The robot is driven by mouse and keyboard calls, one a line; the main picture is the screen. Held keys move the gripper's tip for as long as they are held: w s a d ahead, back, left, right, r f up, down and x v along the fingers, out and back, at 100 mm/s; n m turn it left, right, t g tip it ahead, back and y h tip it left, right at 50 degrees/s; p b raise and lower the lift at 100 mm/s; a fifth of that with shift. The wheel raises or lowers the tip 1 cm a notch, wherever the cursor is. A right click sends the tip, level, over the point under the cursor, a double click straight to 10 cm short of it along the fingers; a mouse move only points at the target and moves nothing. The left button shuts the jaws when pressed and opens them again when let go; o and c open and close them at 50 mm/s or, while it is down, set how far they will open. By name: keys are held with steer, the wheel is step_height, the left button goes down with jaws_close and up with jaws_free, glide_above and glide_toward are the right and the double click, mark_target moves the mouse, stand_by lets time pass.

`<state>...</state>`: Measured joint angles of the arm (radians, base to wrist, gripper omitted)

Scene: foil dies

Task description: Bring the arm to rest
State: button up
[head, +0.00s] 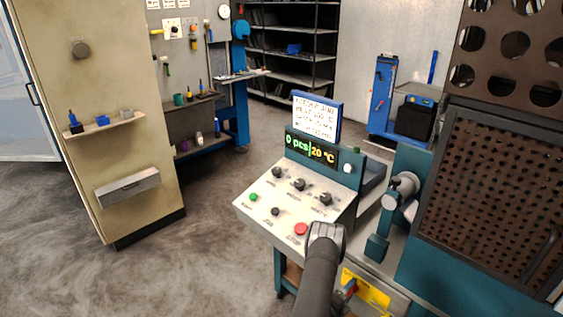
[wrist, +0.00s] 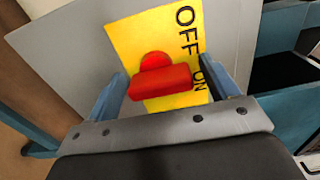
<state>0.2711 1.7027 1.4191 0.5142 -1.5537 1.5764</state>
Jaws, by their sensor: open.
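My gripper (wrist: 166,70) is open in the wrist view, with one blue finger on each side of a red switch handle (wrist: 160,82). The handle stands on a yellow plate (wrist: 124,38) marked OFF and ON. I cannot tell whether the fingers touch the handle. In the head view my dark arm (head: 318,270) reaches down in front of the machine's control panel (head: 262,225). The yellow plate (head: 372,290) shows low on the machine, to the right of the arm. My gripper is mostly hidden there.
The panel has several knobs, a green button (head: 253,197) and a red button (head: 301,229). Its display (head: 311,149) reads 0 pcs and 20 °C. A perforated guard (head: 490,190) rises at right. A beige cabinet (head: 110,160) stands at left, with open floor (head: 200,255) between.

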stand_by(0.3)
steer(key=v, duration=1.7)
steer(key=x, duration=1.7)
steer(key=shift+d, duration=0.1)
steer(key=shift+n, duration=0.4)
steer(key=n, duration=0.8)
steer(key=shift+w+a, duration=0.1)
steer(key=shift+a, duration=0.1)
steer(key=n, duration=0.4)
steer(key=shift+f+n, duration=0.1)
steer(key=shift+n, duration=0.2)
steer(key=shift+f+n, duration=0.1)
steer(key=shift+n, duration=1.7)
steer(key=shift+c, duration=0.4)
